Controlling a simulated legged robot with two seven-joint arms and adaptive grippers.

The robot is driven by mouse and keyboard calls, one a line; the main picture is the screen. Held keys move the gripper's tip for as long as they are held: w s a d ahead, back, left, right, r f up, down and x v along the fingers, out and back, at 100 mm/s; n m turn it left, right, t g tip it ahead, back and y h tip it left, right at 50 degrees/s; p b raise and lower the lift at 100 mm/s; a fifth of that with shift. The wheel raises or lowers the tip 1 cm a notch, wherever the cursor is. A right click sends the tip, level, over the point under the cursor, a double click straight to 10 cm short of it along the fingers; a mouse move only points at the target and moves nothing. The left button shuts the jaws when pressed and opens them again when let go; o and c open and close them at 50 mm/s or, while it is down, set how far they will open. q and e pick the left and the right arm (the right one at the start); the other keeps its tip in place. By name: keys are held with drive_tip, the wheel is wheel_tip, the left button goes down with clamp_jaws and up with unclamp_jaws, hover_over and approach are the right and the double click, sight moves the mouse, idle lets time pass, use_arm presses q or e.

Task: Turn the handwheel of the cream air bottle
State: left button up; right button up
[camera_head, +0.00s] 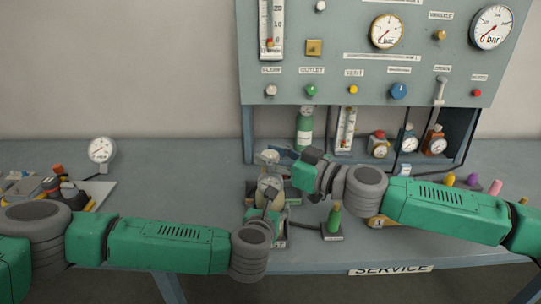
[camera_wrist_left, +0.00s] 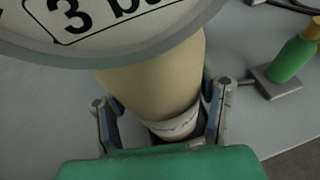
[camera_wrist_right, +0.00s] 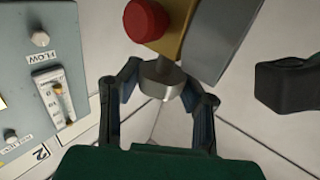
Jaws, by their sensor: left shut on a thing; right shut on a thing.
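The cream air bottle (camera_head: 267,189) stands upright near the front middle of the table, partly hidden by my arms. In the left wrist view the cream bottle (camera_wrist_left: 155,82) is between the fingers of my left gripper (camera_wrist_left: 162,110), shut on its body; a large round gauge (camera_wrist_left: 110,25) is above. My right gripper (camera_wrist_right: 160,85) is shut on the grey round handwheel (camera_wrist_right: 158,80) at the bottle's top, beside a yellow valve body (camera_wrist_right: 180,28) with a red knob (camera_wrist_right: 146,19). In the head view my left gripper (camera_head: 270,205) is below my right gripper (camera_head: 285,160).
A small green bottle (camera_head: 335,218) stands on a base to the right of the cream one. The gauge panel (camera_head: 360,65) rises behind, with a green cylinder (camera_head: 304,128) under it. A white gauge (camera_head: 102,150) and small parts are at left; coloured pegs (camera_head: 472,180) lie right.

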drive_tip(key=m+t+h, duration=0.2)
drive_tip(key=shift+s+a+r+t+h, duration=0.1)
drive_tip(key=shift+a+t+h, duration=0.1)
drive_tip(key=shift+t+h, duration=0.15)
drive_tip(key=m+t+h, duration=0.2)
drive_tip(key=h, duration=0.1)
drive_tip(key=shift+m, duration=0.4)
drive_tip(key=shift+m+t+h, duration=0.45)
drive_tip(key=shift+m, duration=0.05)
drive_tip(key=shift+f, duration=0.2)
drive_tip(key=o, duration=1.2)
drive_tip(key=shift+o, duration=0.2)
drive_tip(key=shift+d, duration=0.1)
drive_tip(key=shift+r, duration=0.1)
